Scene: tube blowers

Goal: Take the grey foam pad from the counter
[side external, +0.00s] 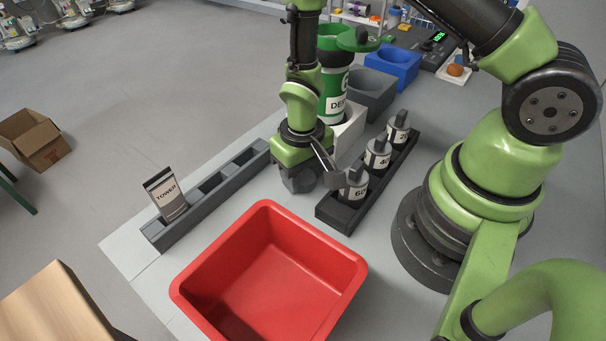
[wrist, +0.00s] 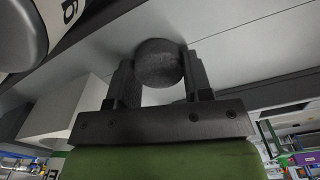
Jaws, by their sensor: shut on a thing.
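The grey foam pad (wrist: 158,62) shows in the wrist view as a dark grey, rounded, rough-textured piece between the two fingers of my gripper (wrist: 158,82). My gripper is shut on it, with a finger on either side. In the side external view my gripper (side external: 300,182) points down over the counter (side external: 240,190), between the long grey rack and the black weight tray. The pad cannot be made out there, as the gripper hides it. I cannot tell whether the pad still touches the counter.
The red bin (side external: 205,275) stands in front of my gripper. Labelled cylinders sit in the black tray (side external: 340,215) close on its right. The grey rack (side external: 165,235) at left holds a "TOWER" piece (side external: 167,195). A green-lidded container (side external: 333,95), grey bin (side external: 372,92) and blue bin (side external: 395,65) stand behind.

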